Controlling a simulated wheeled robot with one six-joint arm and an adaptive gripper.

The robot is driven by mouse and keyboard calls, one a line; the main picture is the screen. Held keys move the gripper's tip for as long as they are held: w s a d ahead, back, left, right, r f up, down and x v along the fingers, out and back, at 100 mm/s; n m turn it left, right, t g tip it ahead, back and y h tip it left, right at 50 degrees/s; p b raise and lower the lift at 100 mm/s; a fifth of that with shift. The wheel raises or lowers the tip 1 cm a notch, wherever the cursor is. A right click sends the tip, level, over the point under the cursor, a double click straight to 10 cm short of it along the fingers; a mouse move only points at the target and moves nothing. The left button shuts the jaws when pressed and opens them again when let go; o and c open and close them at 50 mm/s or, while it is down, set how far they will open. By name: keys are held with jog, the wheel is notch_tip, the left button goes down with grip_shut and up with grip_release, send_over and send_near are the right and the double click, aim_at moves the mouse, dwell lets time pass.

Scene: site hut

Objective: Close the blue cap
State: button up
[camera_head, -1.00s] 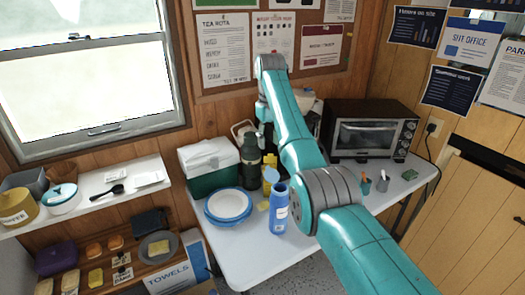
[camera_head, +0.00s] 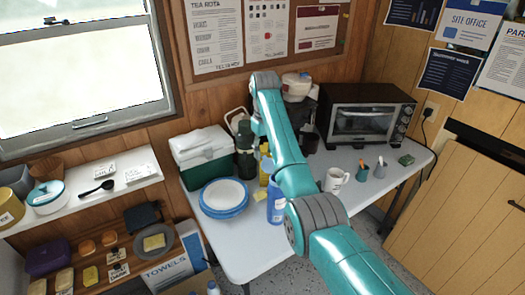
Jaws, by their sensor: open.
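A blue bottle (camera_head: 276,210) with a pale label stands upright on the white table, right of the plates. My arm crosses in front of its upper right side. I cannot make out its blue cap in this view; the top of the bottle is largely behind my arm. My wrist (camera_head: 257,122) hangs above the back of the table, near the dark green flask. The fingers of my gripper are hidden behind my arm.
Blue-rimmed plates (camera_head: 224,197), a green cool box (camera_head: 207,170), a dark flask (camera_head: 245,160) and a yellow item (camera_head: 265,170) stand close to the bottle. A white mug (camera_head: 335,180), pen cups (camera_head: 362,171) and a toaster oven (camera_head: 366,122) are at the right. The table's front is clear.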

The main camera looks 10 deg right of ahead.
jog(key=shift+f, duration=0.4)
jog(key=shift+c, duration=0.3)
grip_shut()
